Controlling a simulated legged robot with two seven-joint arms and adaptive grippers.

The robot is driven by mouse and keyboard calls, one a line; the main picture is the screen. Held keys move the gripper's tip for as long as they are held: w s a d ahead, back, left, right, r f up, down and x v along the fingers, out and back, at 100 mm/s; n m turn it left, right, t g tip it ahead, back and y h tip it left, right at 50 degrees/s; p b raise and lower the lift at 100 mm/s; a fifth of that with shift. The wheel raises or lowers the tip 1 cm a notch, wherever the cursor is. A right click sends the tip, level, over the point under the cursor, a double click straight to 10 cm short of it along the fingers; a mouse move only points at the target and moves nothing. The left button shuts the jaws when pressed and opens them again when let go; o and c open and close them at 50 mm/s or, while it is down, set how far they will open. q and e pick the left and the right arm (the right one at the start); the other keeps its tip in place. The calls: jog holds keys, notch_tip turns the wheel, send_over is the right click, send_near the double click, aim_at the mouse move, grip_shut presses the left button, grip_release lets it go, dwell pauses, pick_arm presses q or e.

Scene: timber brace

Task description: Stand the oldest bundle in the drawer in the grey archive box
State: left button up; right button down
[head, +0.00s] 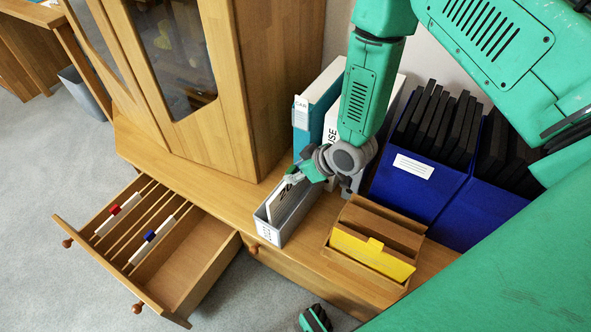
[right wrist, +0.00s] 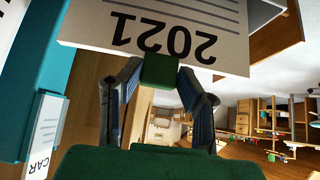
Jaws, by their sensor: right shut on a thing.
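The grey archive box (head: 290,222) stands on the low wooden cabinet top, with a label on its front end. My right gripper (head: 296,178) is over it, shut on the green tab (right wrist: 160,70) of a white bundle marked 2021 (right wrist: 165,35). In the head view the bundle (head: 277,202) is upright, its lower part hidden by the box walls; whether it touches the bottom cannot be seen. The open drawer (head: 184,262) holds a bundle with a red tab (head: 114,210) and one with a blue tab (head: 150,236), between wooden dividers.
A teal binder (head: 311,110) and white binder stand behind the box. To its right are a wooden tray (head: 340,268) with yellow cards (head: 372,252) and blue boxes (head: 415,184) of black folders. A tall glazed cabinet (head: 205,80) stands left. The drawer's front right part is empty.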

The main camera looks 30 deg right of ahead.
jog(key=shift+f+b, duration=1)
jog(key=shift+f, duration=0.7)
jog(key=c, duration=1)
grip_release()
jog(key=shift+c, duration=0.2)
jog(key=shift+o, duration=0.4)
jog(key=o, duration=0.4)
notch_tip(320, 180, up, 8)
jog(key=p, duration=0.7)
